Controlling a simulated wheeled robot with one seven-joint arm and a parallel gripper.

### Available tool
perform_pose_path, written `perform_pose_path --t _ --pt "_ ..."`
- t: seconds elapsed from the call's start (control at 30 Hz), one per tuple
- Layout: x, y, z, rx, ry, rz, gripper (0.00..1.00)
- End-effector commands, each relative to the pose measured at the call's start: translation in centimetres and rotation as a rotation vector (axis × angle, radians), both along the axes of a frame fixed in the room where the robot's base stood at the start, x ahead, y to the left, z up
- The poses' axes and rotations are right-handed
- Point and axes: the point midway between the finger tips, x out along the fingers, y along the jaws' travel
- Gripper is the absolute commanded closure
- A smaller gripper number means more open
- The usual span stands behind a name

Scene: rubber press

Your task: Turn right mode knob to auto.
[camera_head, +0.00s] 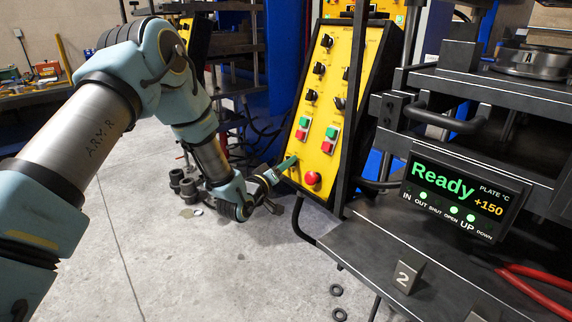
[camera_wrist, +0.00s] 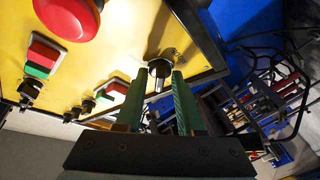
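The yellow control panel (camera_head: 318,115) carries several black knobs in two columns. Two of them, an upper knob (camera_head: 345,73) and a lower knob (camera_head: 340,102), sit on the right. My gripper (camera_head: 287,163) is at the panel's lower left, below the push buttons. In the wrist view its green fingers (camera_wrist: 159,82) are apart. A silver post with a dark collar (camera_wrist: 160,66) shows in the gap between the fingertips; I cannot tell whether they touch it.
A red mushroom button (camera_head: 313,178) is close to the right of my gripper and also shows in the wrist view (camera_wrist: 70,15). Red and green buttons (camera_head: 329,139) sit above. A display (camera_head: 463,195) reads "Ready". The floor (camera_head: 160,230) at left is mostly clear.

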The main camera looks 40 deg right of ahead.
Motion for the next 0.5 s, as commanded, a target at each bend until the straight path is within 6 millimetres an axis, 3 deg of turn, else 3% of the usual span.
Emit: perform_pose_path --t 0.07,0.3,0.5 --pt "0.01 0.01 0.01 0.0 0.0 0.0 0.73" --pt "0.01 0.02 0.02 0.0 0.0 0.0 1.0" --pt "0.02 0.04 0.03 -0.001 0.0 0.001 1.0"
